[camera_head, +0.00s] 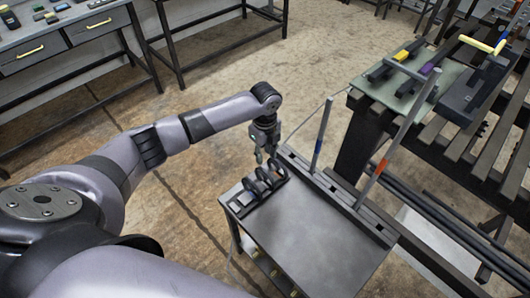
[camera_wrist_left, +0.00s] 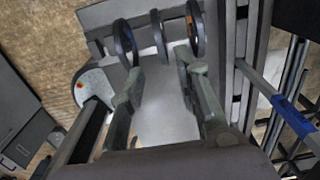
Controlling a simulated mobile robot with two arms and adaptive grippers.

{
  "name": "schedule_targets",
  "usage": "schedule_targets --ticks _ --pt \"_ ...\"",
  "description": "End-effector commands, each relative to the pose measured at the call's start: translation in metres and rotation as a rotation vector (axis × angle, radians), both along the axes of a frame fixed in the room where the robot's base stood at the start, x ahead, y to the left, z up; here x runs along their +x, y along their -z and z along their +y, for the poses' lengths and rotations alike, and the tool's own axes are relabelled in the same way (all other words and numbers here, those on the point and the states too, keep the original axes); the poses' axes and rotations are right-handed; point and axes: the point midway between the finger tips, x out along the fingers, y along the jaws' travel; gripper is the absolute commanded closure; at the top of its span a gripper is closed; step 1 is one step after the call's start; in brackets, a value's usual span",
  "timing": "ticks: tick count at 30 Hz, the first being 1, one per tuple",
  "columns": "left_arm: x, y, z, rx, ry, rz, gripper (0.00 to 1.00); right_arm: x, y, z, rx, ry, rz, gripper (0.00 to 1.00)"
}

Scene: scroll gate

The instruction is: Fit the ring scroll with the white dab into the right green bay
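Three dark ring scrolls stand upright in a dark rack (camera_head: 244,204) on the small grey table (camera_head: 318,243). In the left wrist view they are a left ring (camera_wrist_left: 125,43), a middle ring (camera_wrist_left: 158,36) and a right ring (camera_wrist_left: 195,28). The right ring shows an orange-brown patch; I cannot make out a white dab on any. My left gripper (camera_head: 265,155) is just above the rings. In its wrist view the gripper (camera_wrist_left: 160,72) has its fingers apart, with nothing held between them. I cannot identify a green bay. My right gripper is out of view.
A dark slotted rail (camera_head: 335,197) runs along the table's far right edge. A slatted bench (camera_head: 440,140) with a grey-green mat stands at right. The table's front is clear.

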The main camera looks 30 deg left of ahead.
Motion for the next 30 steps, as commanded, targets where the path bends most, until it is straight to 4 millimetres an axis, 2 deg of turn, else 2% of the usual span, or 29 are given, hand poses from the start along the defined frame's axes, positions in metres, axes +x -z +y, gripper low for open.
schedule_targets --ticks 1,14,24,30 --pt "0.0 0.012 0.0 0.0 0.0 0.0 0.7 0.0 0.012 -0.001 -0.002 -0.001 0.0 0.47" --pt "0.0 0.061 0.0 0.001 0.0 -0.001 0.7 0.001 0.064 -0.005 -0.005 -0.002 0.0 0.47" --pt "0.0 0.094 0.0 0.0 -0.001 0.0 0.7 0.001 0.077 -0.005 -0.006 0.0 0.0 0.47" --pt "0.0 0.1 0.0 0.0 -0.001 -0.001 0.7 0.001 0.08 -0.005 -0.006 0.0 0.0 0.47"
